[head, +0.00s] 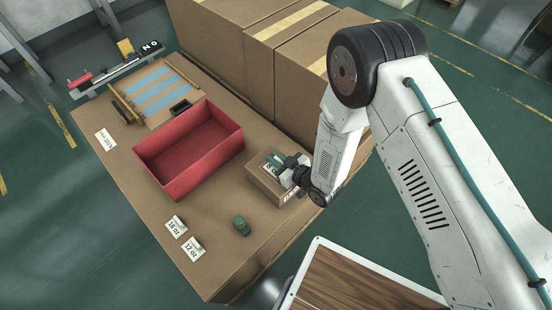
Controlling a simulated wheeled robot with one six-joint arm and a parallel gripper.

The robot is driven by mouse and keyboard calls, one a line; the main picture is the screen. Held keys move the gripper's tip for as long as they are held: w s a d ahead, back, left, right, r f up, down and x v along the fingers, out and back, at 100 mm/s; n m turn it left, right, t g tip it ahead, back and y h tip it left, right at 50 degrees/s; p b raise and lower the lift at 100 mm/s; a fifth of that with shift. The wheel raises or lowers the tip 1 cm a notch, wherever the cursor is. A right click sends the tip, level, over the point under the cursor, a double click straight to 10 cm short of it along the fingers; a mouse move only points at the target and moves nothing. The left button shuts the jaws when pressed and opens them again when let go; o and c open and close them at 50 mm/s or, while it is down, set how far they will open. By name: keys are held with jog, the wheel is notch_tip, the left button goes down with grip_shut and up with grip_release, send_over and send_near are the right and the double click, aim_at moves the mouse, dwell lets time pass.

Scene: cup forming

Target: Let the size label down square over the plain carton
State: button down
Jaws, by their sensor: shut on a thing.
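The plain carton (262,188) is a small brown box near the right edge of the large cardboard-coloured work surface. My gripper (281,162) is over its top and is shut on a small white size label (270,169) with dark print, seen only in part. The label lies over the carton's top face in this view. I cannot tell whether it touches the carton or how square it sits. Two other size labels, one reading 16 oz (176,227) and one reading 12 oz (193,247), stand at the front of the surface.
An open red bin (174,176) stands left of the carton. A green object (241,226) sits in front of it. Large cartons (220,45) rise behind. A frame with blue strips (143,97) lies at the back left. A wood-topped surface (350,285) is at the bottom.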

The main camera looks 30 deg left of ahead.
jog(key=c, duration=1.4)
grip_release()
jog(key=shift+f, duration=0.1)
jog(key=v, duration=0.7)
jog(key=shift+s+d, duration=0.15)
jog(key=shift+d, duration=0.25)
